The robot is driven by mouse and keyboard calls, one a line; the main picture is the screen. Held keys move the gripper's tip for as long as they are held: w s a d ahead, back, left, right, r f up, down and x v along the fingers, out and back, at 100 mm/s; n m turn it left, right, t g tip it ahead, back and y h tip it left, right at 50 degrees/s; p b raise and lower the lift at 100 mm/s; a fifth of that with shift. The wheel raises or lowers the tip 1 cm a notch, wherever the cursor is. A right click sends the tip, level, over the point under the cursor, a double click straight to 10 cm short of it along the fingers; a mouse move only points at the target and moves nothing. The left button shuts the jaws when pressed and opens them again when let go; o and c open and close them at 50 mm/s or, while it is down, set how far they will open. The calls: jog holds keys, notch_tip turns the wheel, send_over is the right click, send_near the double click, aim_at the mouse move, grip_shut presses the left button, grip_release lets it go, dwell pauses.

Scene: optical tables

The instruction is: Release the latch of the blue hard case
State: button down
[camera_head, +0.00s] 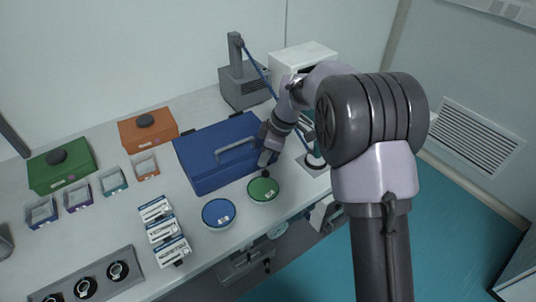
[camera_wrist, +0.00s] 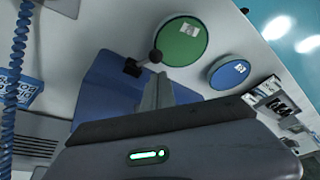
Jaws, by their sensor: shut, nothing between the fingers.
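The blue hard case (camera_head: 200,168) stands shut on the table, with a grey handle (camera_head: 237,149) on its lid. In the wrist view the case (camera_wrist: 105,85) fills the middle. A dark latch lever with a ball knob (camera_wrist: 155,56) sticks out from the case's edge; the knob also shows at the case's front right in the head view (camera_head: 265,174). My gripper (camera_head: 266,160) is at the case's right end, close to the latch. In the wrist view its fingers (camera_wrist: 158,84) are together and empty, pointing towards the knob. Whether they touch it I cannot tell.
A green round dish (camera_head: 263,190) and a blue round dish (camera_head: 218,214) lie just in front of the case. An orange case (camera_head: 132,138) and a green case (camera_head: 75,174) stand to the left. A grey device (camera_head: 243,90) with a blue coiled cable stands behind.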

aim_at(266, 171)
jog(key=b+x, duration=0.1)
jog(key=x, duration=0.2)
jog(key=shift+f, duration=0.2)
jog(key=shift+d+n+g+p, duration=0.3)
jog(key=shift+n+p, duration=0.5)
jog(key=shift+p, duration=0.2)
jog(key=shift+s+d+r+n+g+p, duration=0.1)
jog(key=shift+d+r+n+g+p, duration=0.2)
jog(key=shift+n+p, duration=0.7)
jog(key=d+n+p, duration=0.1)
jog(key=n+p, duration=0.1)
jog(key=shift+d+f+n+g+p, duration=0.1)
jog(key=shift+n+g+p, duration=0.2)
jog(key=shift+g+p, duration=0.1)
jog(key=shift+w+d+f+p, duration=0.1)
jog(key=shift+w+d+p, duration=0.15)
jog(key=shift+d+p, duration=0.15)
jog(key=shift+f, duration=0.1)
jog(key=shift+s+d, duration=0.2)
jog(key=shift+d, duration=0.55)
